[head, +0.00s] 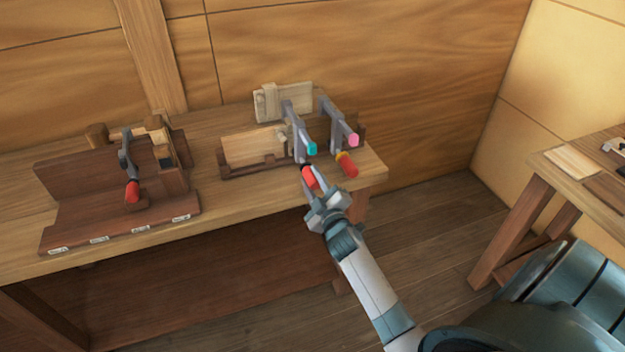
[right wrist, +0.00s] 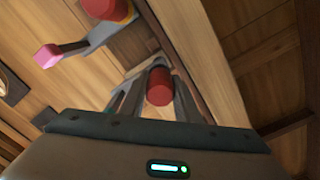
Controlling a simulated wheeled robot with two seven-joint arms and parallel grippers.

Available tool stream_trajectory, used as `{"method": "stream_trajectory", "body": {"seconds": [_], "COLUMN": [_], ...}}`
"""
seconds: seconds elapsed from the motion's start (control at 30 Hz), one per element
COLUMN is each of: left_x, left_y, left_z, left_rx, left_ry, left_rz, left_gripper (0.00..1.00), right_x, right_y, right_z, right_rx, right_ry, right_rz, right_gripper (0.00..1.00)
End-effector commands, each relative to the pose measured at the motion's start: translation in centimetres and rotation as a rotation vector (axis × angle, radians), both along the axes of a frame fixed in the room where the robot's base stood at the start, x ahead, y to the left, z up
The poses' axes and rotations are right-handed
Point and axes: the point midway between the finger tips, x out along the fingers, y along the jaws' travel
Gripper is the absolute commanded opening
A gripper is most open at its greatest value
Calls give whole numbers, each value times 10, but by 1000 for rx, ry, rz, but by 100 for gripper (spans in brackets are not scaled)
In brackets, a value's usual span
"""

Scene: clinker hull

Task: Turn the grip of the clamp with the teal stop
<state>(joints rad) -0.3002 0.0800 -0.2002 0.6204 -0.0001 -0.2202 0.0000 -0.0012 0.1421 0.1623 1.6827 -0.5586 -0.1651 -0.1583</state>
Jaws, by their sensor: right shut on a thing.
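The clamp with the teal stop (head: 312,149) stands at the right part of the bench, its grey bar (head: 293,120) leaning over a wooden fixture. Its red grip (head: 309,177) points toward me at the bench's front edge. My right gripper (head: 316,192) is shut on this red grip. In the right wrist view the red grip (right wrist: 160,88) sits between the two fingers (right wrist: 157,100). My left gripper is not in view.
A second clamp with a pink stop (head: 353,140) and a red grip with a yellow collar (head: 347,164) stands close on the right. A dark wooden jig with another red-gripped clamp (head: 132,190) is at left. Another table (head: 545,170) stands at far right.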

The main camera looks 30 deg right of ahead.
Motion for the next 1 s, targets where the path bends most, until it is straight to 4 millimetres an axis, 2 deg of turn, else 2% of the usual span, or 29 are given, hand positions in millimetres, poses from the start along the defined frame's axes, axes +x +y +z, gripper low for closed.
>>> {"method": "stream_trajectory", "body": {"seconds": [0.17, 0.2, 0.23, 0.27, 0.67, 0.87, 1.0], "left_x": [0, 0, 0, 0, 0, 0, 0], "left_y": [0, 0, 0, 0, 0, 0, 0], "left_z": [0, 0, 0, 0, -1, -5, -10], "left_rx": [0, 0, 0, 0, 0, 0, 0], "left_ry": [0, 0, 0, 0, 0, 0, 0], "left_rz": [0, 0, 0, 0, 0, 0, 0], "left_gripper": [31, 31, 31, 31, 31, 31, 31], "right_x": [1, 1, 1, 1, -3, -18, -38], "right_y": [0, 0, 0, 0, 1, 5, 10], "right_z": [2, 2, 2, 2, 0, -2, -3], "right_rx": [0, 0, 0, 0, 2, 2, 1], "right_ry": [-3, -3, -3, -3, -1, -1, 0], "right_rz": [0, 0, 0, 0, 1, 1, 1], "right_gripper": [7, 39, 46, 48, 48, 48, 48]}}
